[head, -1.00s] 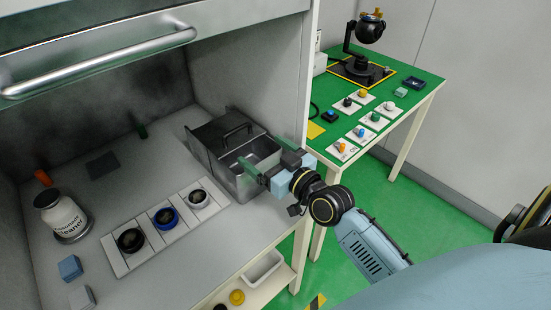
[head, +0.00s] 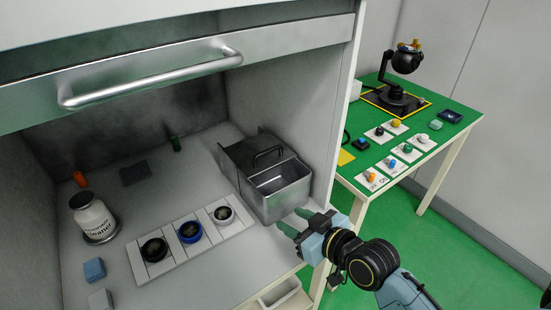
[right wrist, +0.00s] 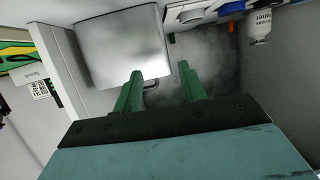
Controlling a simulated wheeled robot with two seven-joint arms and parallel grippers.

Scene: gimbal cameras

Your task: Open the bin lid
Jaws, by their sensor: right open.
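The bin is a grey metal box (head: 275,205) at the right side of the cabinet floor. Its lid (head: 238,158), with a dark handle (head: 268,155), sits toward the back, and the front part of the bin's top is open with the inside showing. My right gripper (head: 294,221) is open and empty, just in front of the bin's front right corner, apart from the lid handle. In the right wrist view its green fingers (right wrist: 159,70) are spread with nothing between them, and a bright metal face of the bin (right wrist: 120,45) lies beyond. My left gripper is out of view.
A white tray with three round containers (head: 190,235) and a cleaner bottle (head: 92,215) stand left of the bin. The cabinet's side wall (head: 300,110) rises close to the bin's right. A raised sash with a bar handle (head: 150,80) hangs above. A green side table (head: 410,135) stands outside.

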